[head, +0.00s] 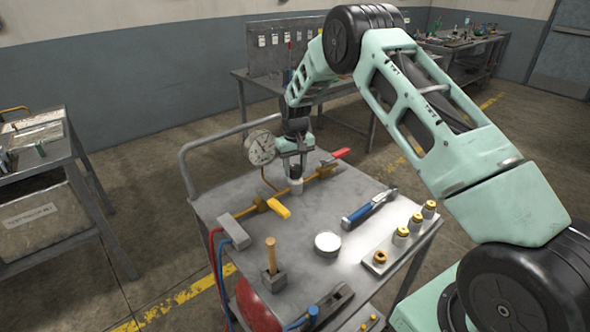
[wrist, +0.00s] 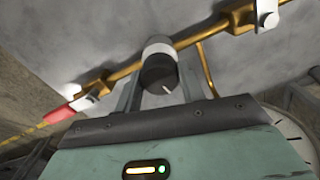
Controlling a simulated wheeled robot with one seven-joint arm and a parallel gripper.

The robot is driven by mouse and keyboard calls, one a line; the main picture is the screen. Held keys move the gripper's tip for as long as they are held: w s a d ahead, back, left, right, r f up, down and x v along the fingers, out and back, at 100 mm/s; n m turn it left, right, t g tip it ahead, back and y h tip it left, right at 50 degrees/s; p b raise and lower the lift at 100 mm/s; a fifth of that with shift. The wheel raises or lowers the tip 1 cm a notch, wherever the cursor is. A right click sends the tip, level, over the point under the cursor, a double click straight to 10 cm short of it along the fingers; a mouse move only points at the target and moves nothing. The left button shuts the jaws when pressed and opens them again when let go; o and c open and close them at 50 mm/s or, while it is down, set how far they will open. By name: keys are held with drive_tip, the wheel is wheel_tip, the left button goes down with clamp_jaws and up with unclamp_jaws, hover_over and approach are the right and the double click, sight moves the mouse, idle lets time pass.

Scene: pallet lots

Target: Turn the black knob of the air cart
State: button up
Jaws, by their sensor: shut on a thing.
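The black knob (wrist: 160,74) is in the middle of the wrist view, on a pale collar on the brass pipe, with a white mark on its face. My gripper (wrist: 159,88) has one finger on each side of it and is shut on it. The brass pipe (wrist: 205,35) runs past behind the knob.
A pressure gauge (head: 260,147) stands close left of my gripper. A yellow lever (head: 279,208) and a red lever (head: 341,153) sit along the pipe.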

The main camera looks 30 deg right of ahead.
sight(295, 167)
drive_tip(key=shift+m, duration=1.1)
drive_tip(key=o, duration=1)
drive_tip(key=shift+c, duration=0.2)
wheel_tip(295, 167, up, 17)
drive_tip(key=b, duration=0.3)
drive_tip(key=shift+r, duration=0.2)
